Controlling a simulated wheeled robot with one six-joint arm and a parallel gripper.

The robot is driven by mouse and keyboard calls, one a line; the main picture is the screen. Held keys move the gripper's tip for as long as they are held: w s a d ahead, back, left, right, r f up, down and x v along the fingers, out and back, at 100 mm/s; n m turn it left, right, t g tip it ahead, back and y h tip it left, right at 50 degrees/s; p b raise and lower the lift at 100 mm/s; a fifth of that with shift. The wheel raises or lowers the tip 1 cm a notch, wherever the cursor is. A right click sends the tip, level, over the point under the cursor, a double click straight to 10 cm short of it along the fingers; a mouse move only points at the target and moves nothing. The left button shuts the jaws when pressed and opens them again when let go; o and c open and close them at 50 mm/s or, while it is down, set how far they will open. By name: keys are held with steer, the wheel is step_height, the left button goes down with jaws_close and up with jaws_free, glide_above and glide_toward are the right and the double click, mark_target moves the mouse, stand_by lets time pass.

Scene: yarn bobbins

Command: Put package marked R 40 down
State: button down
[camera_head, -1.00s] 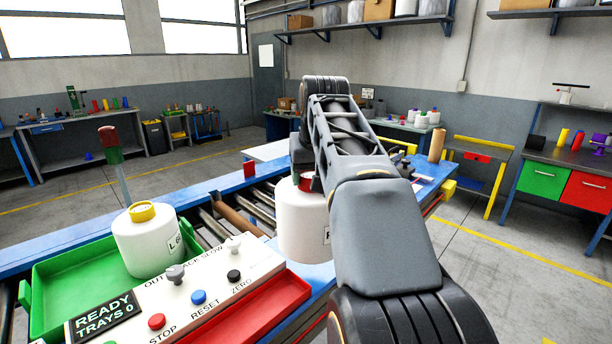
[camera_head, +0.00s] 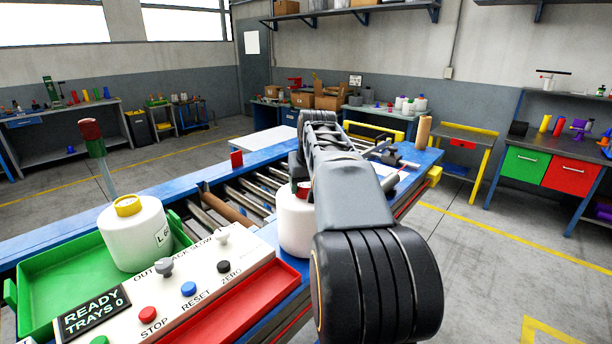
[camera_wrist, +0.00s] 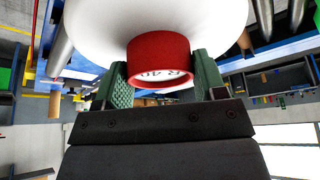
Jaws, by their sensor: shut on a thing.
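The package marked R 40 is a white bobbin (camera_head: 295,222) with a red core. In the head view it is partly hidden behind my arm, near the end of the red tray (camera_head: 262,300). In the wrist view its red core (camera_wrist: 158,60) shows the marking R 40, below its white body (camera_wrist: 150,22). My gripper (camera_wrist: 158,80) has its green pads on both sides of the red core, shut on it. The gripper is mostly hidden by my arm in the head view. Whether the bobbin's underside touches anything cannot be told.
A white bobbin with a yellow core (camera_head: 134,232) stands in the green tray (camera_head: 62,262) at left. A control panel (camera_head: 170,290) with knobs and buttons lies in front. A roller conveyor (camera_head: 250,188) runs behind. A signal post (camera_head: 95,145) rises at left.

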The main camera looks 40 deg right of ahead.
steer(key=shift+f, duration=0.45)
steer(key=shift+a+f, duration=0.1)
steer(key=shift+c, duration=0.9)
jaws_free()
steer(key=shift+f, duration=0.15)
steer(key=v, duration=1.2)
steer(key=shift+p, duration=0.3)
steer(key=shift+a, duration=0.1)
